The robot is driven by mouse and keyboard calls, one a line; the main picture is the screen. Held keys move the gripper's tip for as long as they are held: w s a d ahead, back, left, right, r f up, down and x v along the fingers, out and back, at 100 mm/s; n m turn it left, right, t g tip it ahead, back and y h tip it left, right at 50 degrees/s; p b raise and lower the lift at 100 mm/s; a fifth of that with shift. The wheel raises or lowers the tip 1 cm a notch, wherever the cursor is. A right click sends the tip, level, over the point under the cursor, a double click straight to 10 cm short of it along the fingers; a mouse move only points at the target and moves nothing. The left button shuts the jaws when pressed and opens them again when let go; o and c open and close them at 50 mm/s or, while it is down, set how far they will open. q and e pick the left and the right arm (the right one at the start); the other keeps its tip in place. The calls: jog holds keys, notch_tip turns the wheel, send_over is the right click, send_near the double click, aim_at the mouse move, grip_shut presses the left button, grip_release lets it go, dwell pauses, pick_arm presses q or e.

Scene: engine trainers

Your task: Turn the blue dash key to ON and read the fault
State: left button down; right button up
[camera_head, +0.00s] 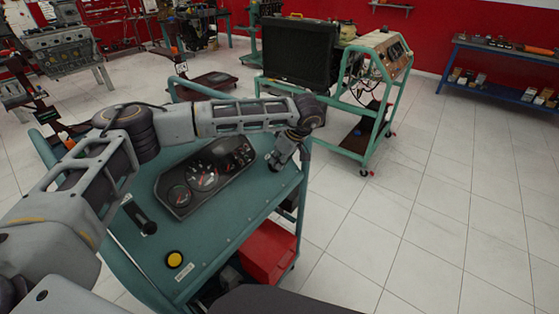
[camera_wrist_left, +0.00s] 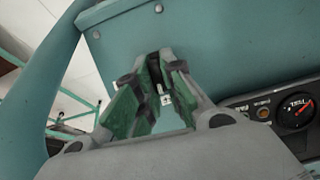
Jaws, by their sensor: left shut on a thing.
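My left gripper (camera_head: 279,163) reaches down to the right end of the teal dash panel (camera_head: 228,232), beside the instrument cluster (camera_head: 205,177). In the left wrist view its green-padded fingers (camera_wrist_left: 160,75) are closed around a small dark part at the panel, taken to be the dash key. The fingers mostly hide it, and its blue colour and turn position cannot be made out. A small white label (camera_wrist_left: 166,100) shows between the fingers. The cluster has several dark gauges with red needles; no fault text is legible. My right gripper is not in view.
A yellow button (camera_head: 174,259) and a black lever (camera_head: 147,226) are on the panel's near left part. A red box (camera_head: 268,252) sits below the panel. Another teal trainer with a black radiator (camera_head: 299,52) stands behind. The tiled floor at right is clear.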

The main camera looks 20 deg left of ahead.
pick_arm(q)
jog(key=shift+f+m+g+y+p, duration=0.1)
jog(key=shift+m+g+y+p, duration=0.35)
jog(key=shift+m, duration=0.75)
jog(key=m+p, duration=0.1)
jog(key=m, duration=0.1)
jog(key=shift+d+m+g, duration=0.1)
jog(key=shift+m+g, duration=0.2)
jog(key=shift+g, duration=0.05)
jog(key=shift+f+m+g+y+p, duration=0.2)
jog(key=shift+m+g+y+p, duration=0.25)
jog(key=shift+m, duration=0.85)
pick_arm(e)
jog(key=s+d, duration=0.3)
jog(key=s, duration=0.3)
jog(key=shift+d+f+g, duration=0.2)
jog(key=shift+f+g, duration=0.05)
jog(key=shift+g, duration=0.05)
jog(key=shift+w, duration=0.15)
pick_arm(q)
jog(key=c, duration=1.5)
grip_release()
jog(key=shift+w, duration=0.15)
